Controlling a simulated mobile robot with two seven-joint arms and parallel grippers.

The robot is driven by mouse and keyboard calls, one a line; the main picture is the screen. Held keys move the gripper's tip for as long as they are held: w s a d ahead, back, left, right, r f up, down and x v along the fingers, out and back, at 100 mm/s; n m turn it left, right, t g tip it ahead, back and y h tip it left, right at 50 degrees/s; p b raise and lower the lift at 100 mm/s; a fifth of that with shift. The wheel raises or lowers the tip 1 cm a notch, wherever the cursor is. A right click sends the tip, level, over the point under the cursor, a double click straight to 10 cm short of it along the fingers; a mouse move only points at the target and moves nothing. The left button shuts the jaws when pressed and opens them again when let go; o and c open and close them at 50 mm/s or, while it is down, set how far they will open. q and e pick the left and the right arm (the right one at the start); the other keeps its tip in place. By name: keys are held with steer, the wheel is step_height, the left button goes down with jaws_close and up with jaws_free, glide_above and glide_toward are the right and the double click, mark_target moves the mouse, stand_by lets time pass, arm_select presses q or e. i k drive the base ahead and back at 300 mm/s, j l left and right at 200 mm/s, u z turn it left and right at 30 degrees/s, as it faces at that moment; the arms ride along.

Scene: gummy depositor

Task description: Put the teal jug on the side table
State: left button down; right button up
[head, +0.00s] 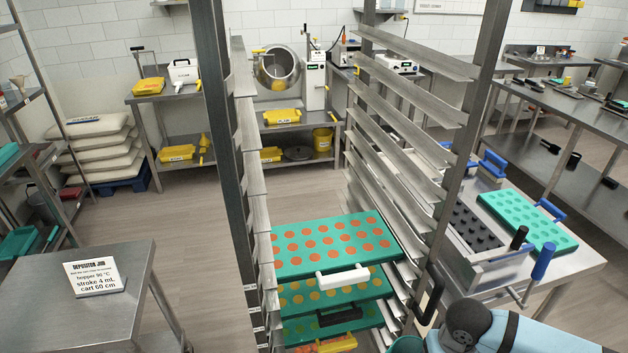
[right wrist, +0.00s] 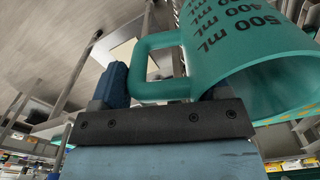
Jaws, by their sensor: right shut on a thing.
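The teal jug (right wrist: 235,50) is large in the right wrist view, with dark mL markings and its handle (right wrist: 150,88) on the left side. My right gripper (right wrist: 160,90) is shut on the jug at its handle; a blue finger shows left of the handle. In the head view only a small teal part of the jug (head: 405,346) shows at the bottom edge, beside my right arm. A small steel table (head: 60,310) stands at the lower left, apart from the jug, on the other side of the rack. My left gripper is not in view.
A tall steel rack (head: 222,130) stands in front of me, holding teal trays (head: 300,258) with coloured dots. A sign card (head: 95,279) stands on the small table, whose top is otherwise clear. A steel bench (head: 550,265) with a teal mould (head: 520,215) is at right.

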mark_target(44, 321)
steer(key=j, duration=0.45)
steer(key=k+j, duration=0.1)
steer(key=j, duration=0.4)
steer(key=j+z, duration=0.25)
steer(key=j, duration=1.6)
steer(key=j+u, duration=0.2)
steer(key=j, duration=0.25)
steer(key=i+j+u, duration=0.2)
steer(key=j, duration=0.25)
steer(key=k, duration=0.1)
